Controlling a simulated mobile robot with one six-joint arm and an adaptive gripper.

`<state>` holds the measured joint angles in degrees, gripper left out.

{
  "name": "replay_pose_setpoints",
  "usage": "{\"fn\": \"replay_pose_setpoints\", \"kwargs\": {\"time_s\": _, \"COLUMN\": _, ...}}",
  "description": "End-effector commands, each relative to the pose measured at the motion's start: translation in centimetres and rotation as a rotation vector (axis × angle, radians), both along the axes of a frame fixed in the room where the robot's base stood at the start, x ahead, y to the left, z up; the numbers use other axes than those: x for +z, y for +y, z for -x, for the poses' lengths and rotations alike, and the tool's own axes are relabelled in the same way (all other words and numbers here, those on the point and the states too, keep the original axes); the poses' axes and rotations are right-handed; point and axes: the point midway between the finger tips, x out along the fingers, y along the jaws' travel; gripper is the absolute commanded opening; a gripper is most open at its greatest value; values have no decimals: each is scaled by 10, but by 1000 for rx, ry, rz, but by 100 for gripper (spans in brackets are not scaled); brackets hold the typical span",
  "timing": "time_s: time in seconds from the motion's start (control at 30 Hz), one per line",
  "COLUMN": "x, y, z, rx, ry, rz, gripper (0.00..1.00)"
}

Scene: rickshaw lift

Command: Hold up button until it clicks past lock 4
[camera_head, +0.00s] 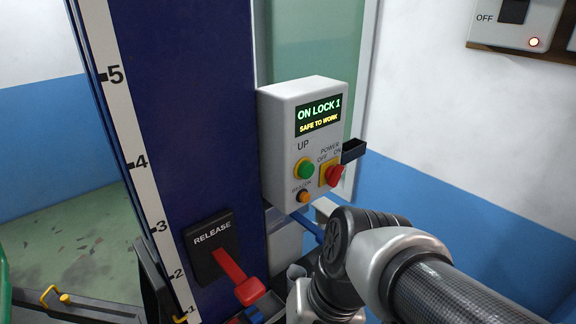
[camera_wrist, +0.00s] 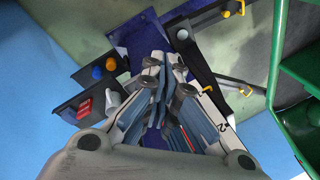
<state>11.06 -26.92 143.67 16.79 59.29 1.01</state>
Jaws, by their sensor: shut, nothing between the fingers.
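The grey control box (camera_head: 295,145) is on the blue column in the head view. Its display (camera_head: 318,115) reads "ON LOCK 1" and "SAFE TO WORK". The round green UP button (camera_head: 304,168) is in plain view, with nothing against it. Beside it is the red power knob (camera_head: 334,175); below is the orange beacon button (camera_head: 303,196). My gripper (camera_wrist: 165,62) is shut and empty in the wrist view, its blue-grey fingers together. In the head view my arm bends at lower right, below the box; I cannot make out the fingertips there.
A red release lever (camera_head: 238,278) juts from a black plate (camera_head: 212,247) low on the column (camera_head: 185,120). A white numbered scale (camera_head: 130,145) runs up its left edge. A small black tray (camera_head: 353,150) sticks out right of the box. A green frame (camera_wrist: 300,75) stands at right in the wrist view.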

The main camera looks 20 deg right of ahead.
Motion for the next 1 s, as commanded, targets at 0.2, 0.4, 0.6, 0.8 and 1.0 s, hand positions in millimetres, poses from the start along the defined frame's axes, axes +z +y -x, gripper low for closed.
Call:
{"fn": "replay_pose_setpoints", "kwargs": {"time_s": 0.2, "x": 19, "y": 15, "z": -18, "rx": -300, "ry": 231, "rz": -309, "gripper": 0}}
{"fn": "replay_pose_setpoints", "kwargs": {"time_s": 0.4, "x": 46, "y": 13, "z": -47, "rx": -630, "ry": 397, "rz": -682, "gripper": 0}}
{"fn": "replay_pose_setpoints", "kwargs": {"time_s": 0.6, "x": 79, "y": -25, "z": -91, "rx": -974, "ry": 460, "rz": -1096, "gripper": 0}}
{"fn": "replay_pose_setpoints", "kwargs": {"time_s": 0.8, "x": 100, "y": -103, "z": -125, "rx": -1312, "ry": 402, "rz": -1500, "gripper": 0}}
{"fn": "replay_pose_setpoints", "kwargs": {"time_s": 1.0, "x": 102, "y": -175, "z": -130, "rx": -1545, "ry": 287, "rz": -1772, "gripper": 0}}
